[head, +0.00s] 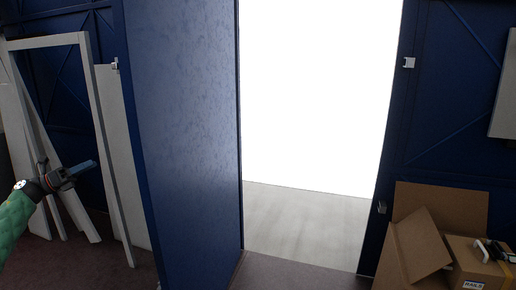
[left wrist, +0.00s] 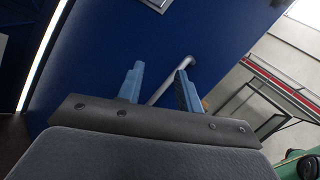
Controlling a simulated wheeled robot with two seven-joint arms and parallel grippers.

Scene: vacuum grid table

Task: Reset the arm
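My left gripper (head: 84,168) is at the left of the head view, on a green arm, in front of pale leaning boards and frames. In the left wrist view its two blue fingers (left wrist: 158,88) stand apart, with nothing held between them. A grey bar-like handle (left wrist: 172,80) on a blue surface shows behind the fingers; I cannot tell its exact distance. My right gripper does not show clearly in either view.
A blue door panel (head: 185,140) stands beside a bright open doorway (head: 315,90). A pale frame (head: 92,100) leans at the left. Cardboard boxes (head: 420,245) stand at the lower right, with a small black-and-white object (head: 490,250) on one. The doorway floor (head: 305,220) is clear.

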